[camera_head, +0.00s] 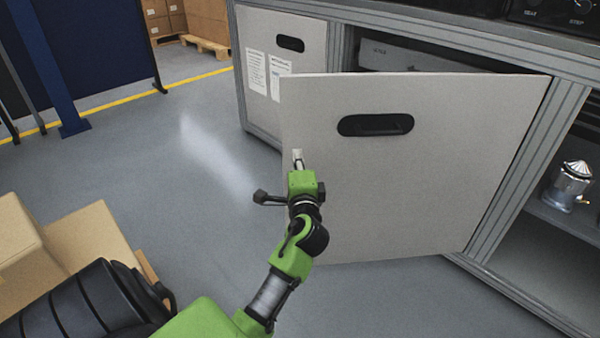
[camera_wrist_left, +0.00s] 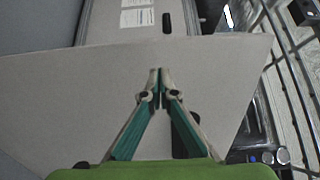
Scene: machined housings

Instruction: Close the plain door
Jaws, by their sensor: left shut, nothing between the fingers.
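The plain door (camera_head: 420,190) is a light grey panel with a black oval handle slot (camera_head: 375,125). It stands open, hinged at its right edge on the cabinet frame, and swung out towards me. My left gripper (camera_head: 298,160) is shut and empty, in front of the door near its free left edge, below and left of the handle slot. In the left wrist view the door (camera_wrist_left: 70,100) fills much of the picture, and the closed fingertips (camera_wrist_left: 160,75) are in front of it. I cannot tell whether they touch it. My right gripper is in neither view.
A second door (camera_head: 262,38) with paper labels is shut, left of the plain one. An open bay at the right holds a metal canister (camera_head: 568,187) on a shelf. Cardboard boxes (camera_head: 85,245) stand at the lower left. The grey floor (camera_head: 190,170) left of the door is clear.

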